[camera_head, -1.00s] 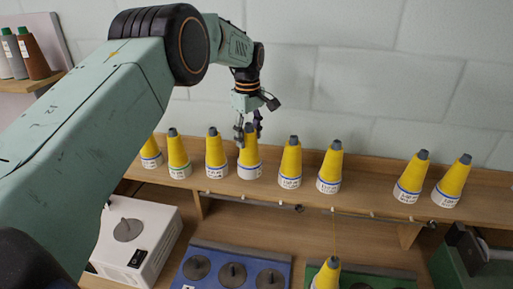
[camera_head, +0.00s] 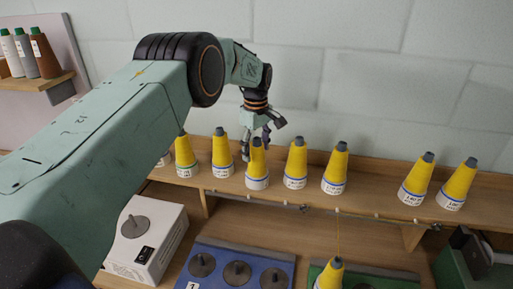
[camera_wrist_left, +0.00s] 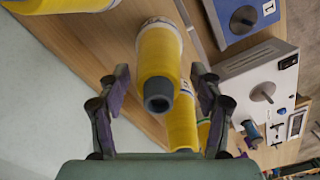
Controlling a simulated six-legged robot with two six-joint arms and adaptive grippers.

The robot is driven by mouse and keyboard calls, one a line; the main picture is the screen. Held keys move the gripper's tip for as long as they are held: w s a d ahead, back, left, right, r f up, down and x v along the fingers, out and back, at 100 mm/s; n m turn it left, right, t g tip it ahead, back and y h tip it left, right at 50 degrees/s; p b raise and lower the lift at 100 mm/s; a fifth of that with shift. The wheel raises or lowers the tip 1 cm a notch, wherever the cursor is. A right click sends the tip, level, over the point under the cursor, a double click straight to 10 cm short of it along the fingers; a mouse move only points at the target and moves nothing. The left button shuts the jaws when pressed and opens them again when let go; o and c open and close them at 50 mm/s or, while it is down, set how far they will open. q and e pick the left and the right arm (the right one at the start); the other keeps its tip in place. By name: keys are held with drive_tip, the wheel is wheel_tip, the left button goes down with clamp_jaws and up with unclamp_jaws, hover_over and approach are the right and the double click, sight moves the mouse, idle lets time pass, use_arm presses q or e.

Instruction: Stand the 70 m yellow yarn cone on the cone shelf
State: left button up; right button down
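Several yellow yarn cones with grey tips stand upright in a row on a long wooden shelf (camera_head: 385,180) against the wall. Their labels are too small to read, so I cannot tell which is the 70 m one. My left gripper (camera_head: 257,150) is at the upper part of one yellow cone (camera_head: 257,172) near the middle of the row. In the left wrist view my left gripper (camera_wrist_left: 159,72) is open, with a finger on each side of that cone (camera_wrist_left: 160,60) and gaps between. My right gripper is not in view.
Neighbouring yellow cones (camera_head: 222,155) (camera_head: 296,165) stand close on both sides. A small wooden shelf (camera_head: 50,82) at upper left holds brown and grey cones. Below are a white device (camera_head: 150,245), a blue board (camera_head: 205,250) with spindles, and another yellow cone (camera_head: 330,272) with a thread rising.

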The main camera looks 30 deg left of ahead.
use_arm(q)
drive_tip(key=shift+o, duration=0.6)
drive_tip(key=shift+a+f, duration=0.1)
drive_tip(key=shift+a, duration=0.15)
drive_tip(key=shift+d, duration=0.1)
drive_tip(key=shift+w+d+r, duration=0.1)
drive_tip(key=shift+r, duration=0.1)
wheel_tip(320, 180, up, 12)
drive_tip(key=shift+f+b, duration=0.2)
drive_tip(key=shift+b, duration=0.85)
drive_tip(key=shift+r, duration=0.25)
